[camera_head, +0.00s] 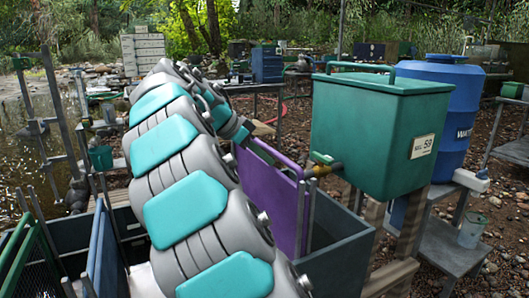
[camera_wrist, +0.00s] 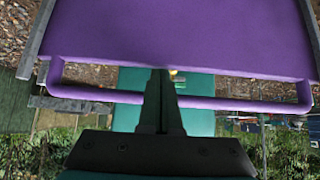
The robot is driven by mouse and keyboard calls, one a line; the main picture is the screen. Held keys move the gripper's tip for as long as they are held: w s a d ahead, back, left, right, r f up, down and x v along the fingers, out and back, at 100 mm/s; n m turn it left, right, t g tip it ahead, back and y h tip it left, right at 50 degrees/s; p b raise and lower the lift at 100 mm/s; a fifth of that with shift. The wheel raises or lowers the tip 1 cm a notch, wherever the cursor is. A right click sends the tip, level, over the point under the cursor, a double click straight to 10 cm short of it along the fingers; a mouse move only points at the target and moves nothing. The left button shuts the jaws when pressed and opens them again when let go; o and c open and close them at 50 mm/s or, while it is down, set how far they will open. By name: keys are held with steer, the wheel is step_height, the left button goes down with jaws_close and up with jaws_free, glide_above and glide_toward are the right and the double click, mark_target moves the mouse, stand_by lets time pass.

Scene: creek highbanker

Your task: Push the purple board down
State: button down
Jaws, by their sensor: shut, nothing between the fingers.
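The purple board (camera_head: 268,200) stands upright between grey posts at the near side of a dark grey trough (camera_head: 340,250), partly hidden behind my arm. In the wrist view the purple board (camera_wrist: 180,35) fills the top of the picture, with a purple bar handle (camera_wrist: 85,92) along its edge. My gripper (camera_wrist: 160,75) is shut and empty. Its fingers cross in front of the handle bar, and their tips overlap the board's edge in the picture. I cannot tell if they touch it. In the head view the fingers are hard to make out behind my arm.
A green tank (camera_head: 375,130) with a brass tap stands just right of the board, with a blue barrel (camera_head: 440,115) behind it. A blue panel (camera_head: 103,250) and a green-framed screen (camera_head: 25,255) are at the lower left. A table with a blue drawer box (camera_head: 267,65) stands behind.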

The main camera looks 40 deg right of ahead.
mark_target(268, 192)
step_height(268, 192, down, 10)
steer(key=b, duration=0.5)
steer(key=shift+r, duration=0.1)
steer(key=shift+a+r, duration=0.1)
steer(key=shift+r, duration=0.05)
